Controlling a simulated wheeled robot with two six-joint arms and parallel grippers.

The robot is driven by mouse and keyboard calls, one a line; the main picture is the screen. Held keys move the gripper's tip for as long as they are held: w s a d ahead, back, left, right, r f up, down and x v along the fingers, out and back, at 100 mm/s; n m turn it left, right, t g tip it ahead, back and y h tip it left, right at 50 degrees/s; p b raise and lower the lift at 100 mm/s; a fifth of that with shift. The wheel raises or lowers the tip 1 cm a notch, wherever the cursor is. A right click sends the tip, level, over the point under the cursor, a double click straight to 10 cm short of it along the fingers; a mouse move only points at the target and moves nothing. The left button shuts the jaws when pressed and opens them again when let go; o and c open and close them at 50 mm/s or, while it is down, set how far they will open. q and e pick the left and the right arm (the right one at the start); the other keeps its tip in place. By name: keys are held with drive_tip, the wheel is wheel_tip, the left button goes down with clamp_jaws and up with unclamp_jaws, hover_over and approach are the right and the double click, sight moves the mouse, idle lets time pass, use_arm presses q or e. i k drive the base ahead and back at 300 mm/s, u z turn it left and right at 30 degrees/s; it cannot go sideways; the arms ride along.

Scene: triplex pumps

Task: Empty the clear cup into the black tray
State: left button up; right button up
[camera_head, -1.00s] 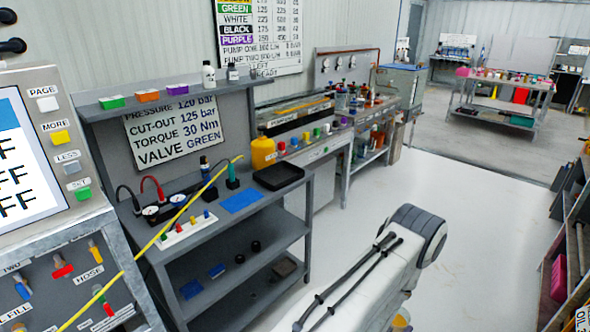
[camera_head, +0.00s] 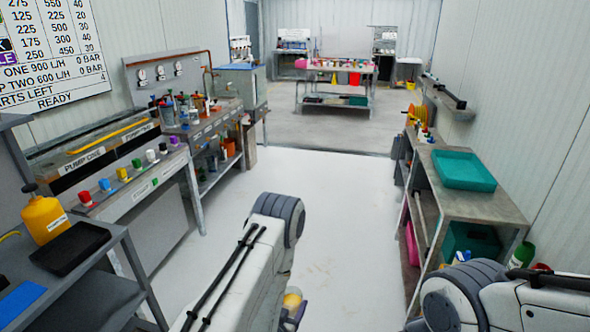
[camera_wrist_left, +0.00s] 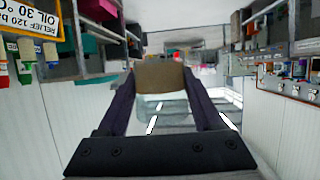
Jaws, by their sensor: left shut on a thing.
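The black tray (camera_head: 72,248) lies on the grey bench at the lower left of the head view and looks empty. My left gripper (camera_head: 293,312) is low in the middle of the head view, over the floor and well to the right of the tray, mostly hidden by my arm. It is shut on the clear cup (camera_wrist_left: 160,105), between its two dark fingers in the left wrist view. Something tan-brown shows at one end of the cup; a yellowish patch shows at the gripper in the head view. My right arm shows at the lower right; its gripper is out of view.
A yellow jug (camera_head: 45,220) stands behind the tray, and a blue mat (camera_head: 20,303) lies in front of it. A bench with a teal tray (camera_head: 463,170) runs along the right wall. Pump benches line the left wall. The white floor (camera_head: 330,190) between them is clear.

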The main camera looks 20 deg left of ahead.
sight(65, 252)
drive_tip(key=i, duration=1.1)
drive_tip(key=u, duration=1.8)
